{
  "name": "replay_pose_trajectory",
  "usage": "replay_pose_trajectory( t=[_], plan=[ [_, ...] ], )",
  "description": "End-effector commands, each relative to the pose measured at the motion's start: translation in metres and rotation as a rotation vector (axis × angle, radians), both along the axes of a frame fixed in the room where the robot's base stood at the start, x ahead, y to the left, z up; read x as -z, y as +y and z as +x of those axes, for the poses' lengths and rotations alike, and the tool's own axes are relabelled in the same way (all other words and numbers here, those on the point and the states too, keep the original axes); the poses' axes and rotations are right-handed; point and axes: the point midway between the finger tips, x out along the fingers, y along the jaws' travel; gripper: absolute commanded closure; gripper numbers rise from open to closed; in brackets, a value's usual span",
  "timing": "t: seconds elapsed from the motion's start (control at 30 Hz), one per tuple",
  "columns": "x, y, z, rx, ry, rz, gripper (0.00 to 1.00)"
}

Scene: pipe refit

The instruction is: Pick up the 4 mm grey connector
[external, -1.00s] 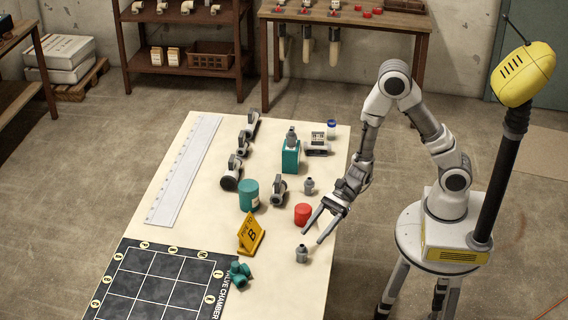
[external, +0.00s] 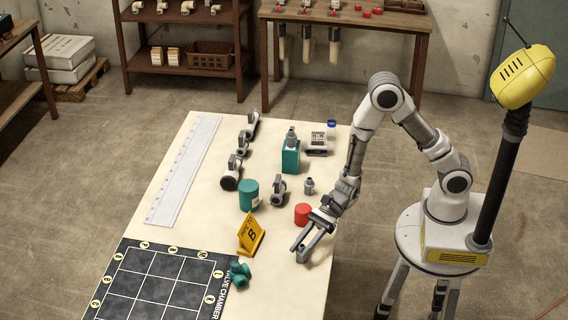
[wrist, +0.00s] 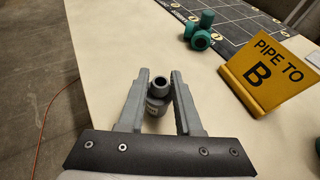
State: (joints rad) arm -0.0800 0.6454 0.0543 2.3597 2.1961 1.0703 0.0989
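A grey connector (wrist: 157,98) stands upright on the table between the two fingers of my gripper (wrist: 159,78) in the wrist view. Its size marking is too small to read. My gripper is open, with a finger on each side of the connector and a small gap showing on the right side. A similar grey connector (external: 308,186) stands farther back, and another (external: 291,135) is on top of a teal block (external: 290,157).
A red cylinder (external: 302,214) stands just behind my gripper. A yellow "PIPE TO B" sign (external: 251,234) and teal fittings (external: 239,270) lie to the left. A teal can (external: 249,196) and a grey valve (external: 278,190) stand farther back. The table's (external: 290,300) front right is clear.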

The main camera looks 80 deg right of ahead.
Motion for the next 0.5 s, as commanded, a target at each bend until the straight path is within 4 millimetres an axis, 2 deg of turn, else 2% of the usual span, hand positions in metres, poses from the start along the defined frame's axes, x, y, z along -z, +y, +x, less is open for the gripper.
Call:
replay_pose_trajectory(
  t=[0.03, 0.13, 0.17, 0.5],
  plan=[
    [0.0003, -0.0003, -0.0002, 0.0, 0.001, -0.001, 0.79],
    [0.0006, -0.0004, -0.0002, 0.0, 0.002, -0.001, 0.97],
    [0.0007, -0.0005, -0.0003, 0.0, 0.002, -0.001, 1.0],
    [0.0017, -0.001, -0.0007, 0.001, 0.004, -0.003, 1.0]
  ],
)
